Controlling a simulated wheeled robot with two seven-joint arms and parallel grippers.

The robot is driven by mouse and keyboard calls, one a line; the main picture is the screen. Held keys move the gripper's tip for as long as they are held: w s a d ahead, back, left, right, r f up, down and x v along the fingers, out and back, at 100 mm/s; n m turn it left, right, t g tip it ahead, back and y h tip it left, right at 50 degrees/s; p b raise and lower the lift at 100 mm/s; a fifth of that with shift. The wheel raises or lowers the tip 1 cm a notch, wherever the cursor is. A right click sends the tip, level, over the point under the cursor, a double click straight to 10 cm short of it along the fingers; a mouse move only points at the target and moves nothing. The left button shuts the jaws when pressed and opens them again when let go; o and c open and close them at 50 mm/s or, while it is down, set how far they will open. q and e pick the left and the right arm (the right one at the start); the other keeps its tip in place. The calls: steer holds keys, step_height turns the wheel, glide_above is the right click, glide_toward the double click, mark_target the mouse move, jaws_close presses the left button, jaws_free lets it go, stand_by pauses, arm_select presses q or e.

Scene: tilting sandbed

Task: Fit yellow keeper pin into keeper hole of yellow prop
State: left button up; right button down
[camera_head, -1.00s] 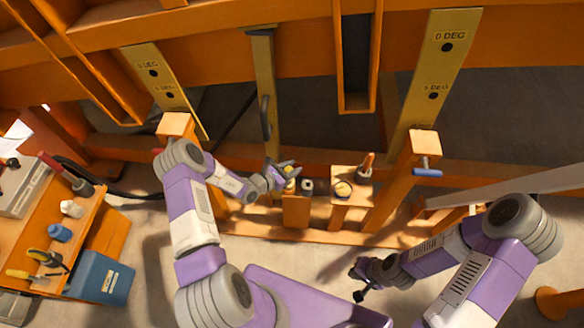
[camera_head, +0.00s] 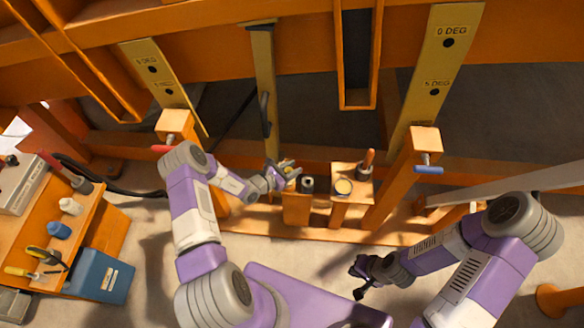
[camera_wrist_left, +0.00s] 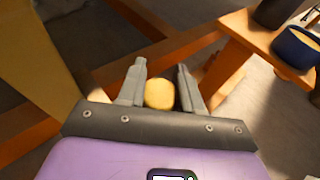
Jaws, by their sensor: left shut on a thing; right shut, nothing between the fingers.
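My left gripper (camera_head: 285,172) is shut on a small yellow piece, which looks like the keeper pin (camera_head: 290,171). In the left wrist view the pin's rounded yellow end (camera_wrist_left: 159,95) shows between the two grey fingers (camera_wrist_left: 160,82). A yellow upright bar with a dark handle, apparently the yellow prop (camera_head: 264,75), stands behind the gripper. It seems to be the yellow surface at the left of the wrist view (camera_wrist_left: 35,75). I cannot make out its keeper hole. The pin appears apart from the prop. My right gripper (camera_head: 359,282) is shut and empty, low over the floor.
Right of the left gripper are an orange post with a dark socket (camera_head: 307,185) and an orange stand (camera_head: 352,205) with a round cup and red-handled tool. Marked yellow plates (camera_head: 435,80) hang behind. A tool cart (camera_head: 90,215) stands left. Floor around the right gripper is clear.

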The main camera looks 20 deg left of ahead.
arm_select(q)
steer(key=shift+f, duration=1.7)
steer(key=o, duration=1.1)
steer(key=shift+o, duration=0.2)
steer(key=p+v, duration=0.2)
steer(key=v, duration=0.5)
steer(key=shift+s+p, duration=0.25)
steer(key=shift+p, duration=0.1)
steer(key=shift+a+r, duration=0.1)
